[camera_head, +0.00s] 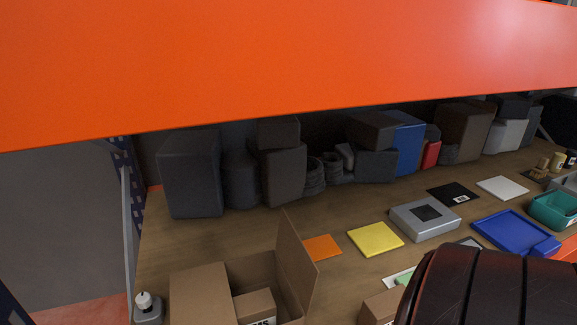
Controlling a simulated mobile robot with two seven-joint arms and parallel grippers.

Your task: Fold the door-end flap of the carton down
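An open brown cardboard carton (238,276) stands at the bottom left of the wooden bench in the head view, cut off by the lower edge. One tall flap (297,262) stands up on its right side. Another flap or panel (200,296) shows on its left. A smaller brown box (256,308) with dark lettering lies inside it. I cannot tell which flap is the door-end one. Neither of my grippers is in view. A dark ribbed shape at the bottom right covers part of the bench.
A wide orange beam (280,60) crosses the top. Dark bags and boxes (190,175) line the back. A yellow pad (375,239), a grey case (425,220) and a blue tray (513,232) lie right of the carton. A white-topped item (145,305) stands left.

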